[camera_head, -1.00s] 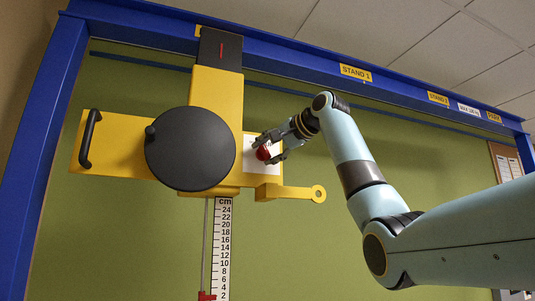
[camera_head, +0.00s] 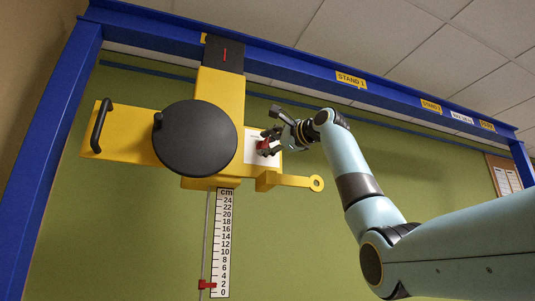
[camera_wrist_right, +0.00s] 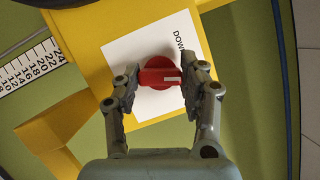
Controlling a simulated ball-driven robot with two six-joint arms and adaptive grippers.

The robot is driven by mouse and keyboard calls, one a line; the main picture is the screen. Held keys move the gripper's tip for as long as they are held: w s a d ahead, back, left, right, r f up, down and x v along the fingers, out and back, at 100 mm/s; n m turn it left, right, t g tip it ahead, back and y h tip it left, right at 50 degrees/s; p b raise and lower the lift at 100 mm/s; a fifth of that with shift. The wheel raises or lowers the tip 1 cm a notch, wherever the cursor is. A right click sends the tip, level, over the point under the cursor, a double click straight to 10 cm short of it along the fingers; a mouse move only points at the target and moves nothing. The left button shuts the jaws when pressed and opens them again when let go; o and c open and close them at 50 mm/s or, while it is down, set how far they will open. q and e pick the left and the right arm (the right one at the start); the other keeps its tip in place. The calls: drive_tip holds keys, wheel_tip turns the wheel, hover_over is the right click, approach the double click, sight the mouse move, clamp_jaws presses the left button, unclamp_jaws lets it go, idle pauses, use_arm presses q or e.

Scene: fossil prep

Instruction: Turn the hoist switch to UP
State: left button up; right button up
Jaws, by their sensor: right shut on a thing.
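The hoist switch is a red knob (camera_wrist_right: 158,75) on a white plate (camera_wrist_right: 123,52). In the head view the knob (camera_head: 265,149) sits right of the black disc. My right gripper (camera_head: 268,143) reaches it from the right and is shut on it. In the wrist view the right gripper's fingers (camera_wrist_right: 157,84) hold the knob from both sides. A white mark on the knob points right in that view. The word DOWN is partly readable on the plate, its end hidden by a finger. No UP label is visible. My left gripper is not in view.
The yellow hoist body (camera_head: 220,92) carries a black disc (camera_head: 195,138), a black handle (camera_head: 101,125) and a yellow arm with an eye (camera_head: 316,183). A cm scale (camera_head: 222,245) with a red marker (camera_head: 206,284) hangs below. A blue frame (camera_head: 50,150) surrounds it.

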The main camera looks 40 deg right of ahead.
drive_tip(key=shift+f+m+t+h+b, duration=0.2)
drive_tip(key=shift+m+t+h+b, duration=0.3)
drive_tip(key=shift+m+b, duration=0.9)
drive_tip(key=shift+m, duration=0.4)
drive_tip(key=o, duration=1.2)
drive_tip(key=shift+c, duration=0.2)
drive_tip(key=shift+r, duration=0.1)
drive_tip(key=v, duration=1.2)
